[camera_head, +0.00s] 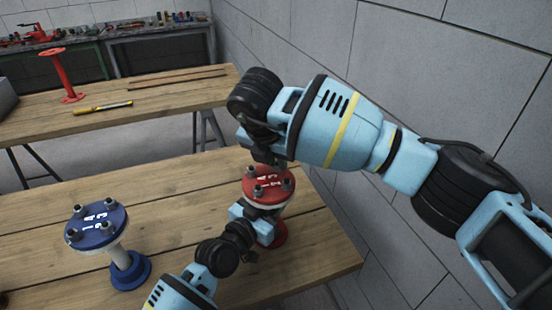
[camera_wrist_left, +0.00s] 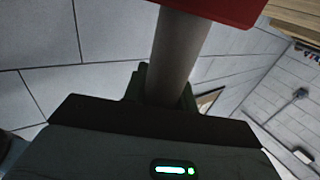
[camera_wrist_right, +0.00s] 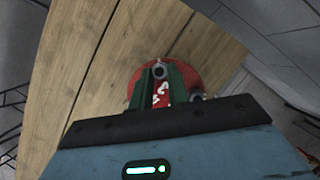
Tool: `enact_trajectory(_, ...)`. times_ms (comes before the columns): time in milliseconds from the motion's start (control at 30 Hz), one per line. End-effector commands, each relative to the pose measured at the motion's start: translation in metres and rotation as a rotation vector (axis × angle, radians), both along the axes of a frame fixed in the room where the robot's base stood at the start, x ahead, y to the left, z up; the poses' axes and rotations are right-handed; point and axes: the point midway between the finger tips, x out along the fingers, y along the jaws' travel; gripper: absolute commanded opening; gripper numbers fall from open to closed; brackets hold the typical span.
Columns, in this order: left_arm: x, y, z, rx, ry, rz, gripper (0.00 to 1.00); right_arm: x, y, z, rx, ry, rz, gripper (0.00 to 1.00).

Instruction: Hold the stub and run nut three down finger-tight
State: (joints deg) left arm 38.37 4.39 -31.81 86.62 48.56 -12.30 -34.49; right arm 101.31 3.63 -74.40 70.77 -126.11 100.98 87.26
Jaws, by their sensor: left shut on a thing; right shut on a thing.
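The red stub has a round red flange (camera_head: 268,186) with white numbers and several nuts on top, a pale pipe and a red base (camera_head: 277,235). It stands upright on the near bench. My left gripper (camera_head: 262,214) is shut on its pipe just below the flange; the grey pipe (camera_wrist_left: 178,60) runs between the fingers in the left wrist view. My right gripper (camera_head: 277,164) comes down from above onto the flange's far side. In the right wrist view its green fingers (camera_wrist_right: 160,88) are shut at a nut (camera_wrist_right: 160,72). I cannot read that nut's number clearly.
A blue flanged stub (camera_head: 97,225) stands on the near bench (camera_head: 175,205) to the left. The far bench (camera_head: 150,90) holds a red stand (camera_head: 66,78), a yellow tool (camera_head: 102,108) and thin rods. A block wall (camera_head: 400,60) stands close on the right.

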Motion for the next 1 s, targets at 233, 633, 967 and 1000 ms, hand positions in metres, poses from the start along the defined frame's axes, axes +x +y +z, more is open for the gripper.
enact_trajectory(233, 0.0, 0.0, -0.002, 0.001, 0.003, 0.0, 0.0, 0.001, -0.001, 0.001, -0.002, -0.003, -0.002, 0.31)
enact_trajectory(633, 0.0, 0.0, -0.002, 0.001, 0.003, 0.0, 0.0, -0.001, 0.0, 0.003, 0.0, -0.002, 0.001, 0.39)
enact_trajectory(967, 0.0, 0.0, -0.002, 0.001, 0.003, 0.0, 0.0, -0.018, 0.01, 0.051, 0.001, -0.005, 0.003, 0.39)
enact_trajectory(1000, 0.0, 0.0, -0.002, 0.0, 0.004, 0.0, 0.0, -0.02, 0.011, 0.059, 0.0, -0.004, 0.003, 0.39)
